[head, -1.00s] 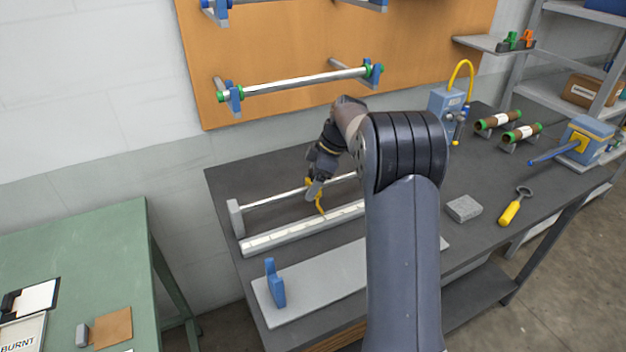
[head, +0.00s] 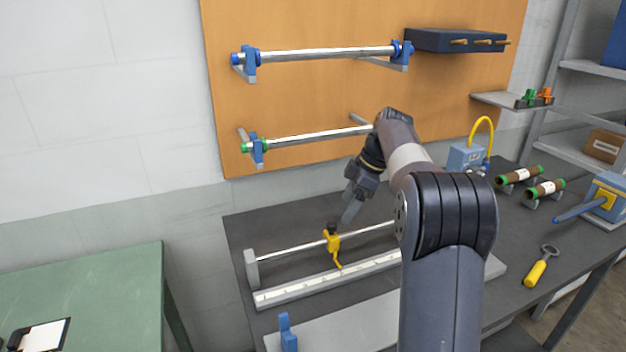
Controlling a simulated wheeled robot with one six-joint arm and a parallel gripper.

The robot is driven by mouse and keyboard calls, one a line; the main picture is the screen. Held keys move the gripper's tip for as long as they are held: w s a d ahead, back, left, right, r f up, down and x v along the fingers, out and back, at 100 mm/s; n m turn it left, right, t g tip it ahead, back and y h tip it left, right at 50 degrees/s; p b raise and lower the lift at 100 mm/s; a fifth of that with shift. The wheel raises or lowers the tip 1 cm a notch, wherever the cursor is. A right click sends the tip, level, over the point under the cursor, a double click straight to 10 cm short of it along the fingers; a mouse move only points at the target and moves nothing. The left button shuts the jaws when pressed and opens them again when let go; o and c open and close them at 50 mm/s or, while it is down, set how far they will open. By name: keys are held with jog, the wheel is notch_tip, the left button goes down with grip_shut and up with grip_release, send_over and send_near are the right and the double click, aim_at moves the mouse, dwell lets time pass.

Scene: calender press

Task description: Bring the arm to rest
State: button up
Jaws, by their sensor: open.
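My gripper (head: 350,212) points down over the dark workbench (head: 290,222). It is open and holds nothing. Its fingertips are just above and to the right of a yellow slider with a black knob (head: 333,244). A small gap seems to separate them. The slider sits on a thin metal rod (head: 290,245), and its curved pointer hangs toward a pale scale bar (head: 320,282) in front.
Two metal rollers, the upper with blue ends (head: 330,53) and the lower with green (head: 310,138), hang on the orange board (head: 235,110) behind. A grey plate with a blue bracket (head: 287,333) lies in front. A yellow-handled tool (head: 536,272) lies at right. A green table (head: 90,290) stands left.

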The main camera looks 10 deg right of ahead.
aim_at(332, 232)
jog(key=x, duration=1.1)
jog(key=shift+a+f, duration=0.1)
jog(key=shift+a, duration=0.1)
jog(key=shift+s+a, duration=0.2)
jog(key=shift+a, duration=0.65)
jog(key=shift+w+d+r+p, duration=0.1)
jog(key=shift+d+p, duration=0.1)
jog(key=shift+d, duration=0.4)
jog(key=shift+w+d+r+p, duration=0.1)
jog(key=shift+d+p, duration=0.05)
jog(key=shift+d, duration=0.4)
jog(key=v, duration=1)
jog(key=x, duration=1)
jog(key=shift+a+f, duration=0.1)
jog(key=s+a, duration=0.1)
jog(key=a, duration=0.3)
jog(key=s+a+b, duration=0.1)
jog(key=a, duration=0.4)
jog(key=a+b, duration=0.1)
jog(key=a, duration=0.4)
jog(key=shift+s, duration=0.4)
